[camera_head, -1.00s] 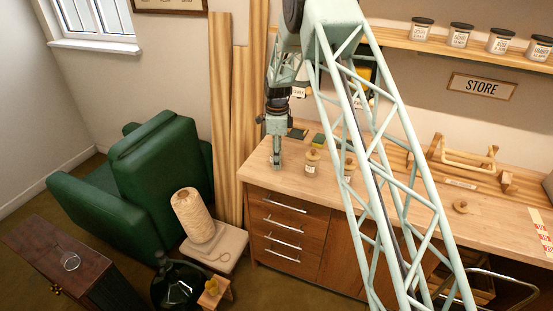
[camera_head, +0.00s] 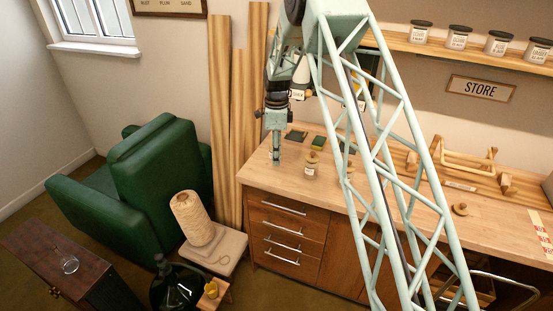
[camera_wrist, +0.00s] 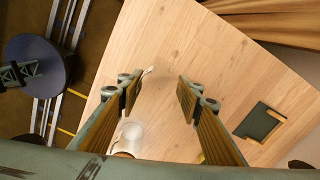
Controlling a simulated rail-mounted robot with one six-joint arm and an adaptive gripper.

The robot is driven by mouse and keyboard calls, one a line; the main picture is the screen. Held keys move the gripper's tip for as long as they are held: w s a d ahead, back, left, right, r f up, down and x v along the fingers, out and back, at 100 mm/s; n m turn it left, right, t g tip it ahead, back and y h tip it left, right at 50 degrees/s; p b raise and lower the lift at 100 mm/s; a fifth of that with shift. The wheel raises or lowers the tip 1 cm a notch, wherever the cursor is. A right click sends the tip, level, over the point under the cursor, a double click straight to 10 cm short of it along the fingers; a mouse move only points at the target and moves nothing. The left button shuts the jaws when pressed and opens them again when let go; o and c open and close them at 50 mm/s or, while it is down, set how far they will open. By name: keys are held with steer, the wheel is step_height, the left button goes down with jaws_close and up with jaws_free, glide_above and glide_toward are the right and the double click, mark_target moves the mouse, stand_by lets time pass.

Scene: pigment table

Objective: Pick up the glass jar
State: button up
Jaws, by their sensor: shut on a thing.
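My gripper (camera_head: 276,158) hangs near the left end of the wooden worktop (camera_head: 400,187). In the wrist view its two fingers (camera_wrist: 158,88) stand apart, closed on a clear glass jar (camera_wrist: 150,70). The jar shows only as a faint outline and a pale patch between the fingertips. In the body camera view the jar is mostly hidden by the fingers. I cannot tell whether its base touches the worktop.
A labelled jar with a wooden stopper (camera_head: 312,163) stands just right of my gripper. Dark green pads (camera_head: 296,135) lie behind it. A wooden frame rack (camera_head: 465,158) stands farther right. Several dark-lidded jars (camera_head: 460,37) line the shelf.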

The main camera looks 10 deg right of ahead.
steer(key=s+r, duration=0.1)
steer(key=s, duration=1.4)
steer(key=shift+s+r+b, duration=0.15)
steer(key=shift+s+b, duration=0.2)
steer(key=shift+b, duration=0.05)
steer(key=shift+w+a, duration=0.1)
steer(key=shift+a, duration=0.05)
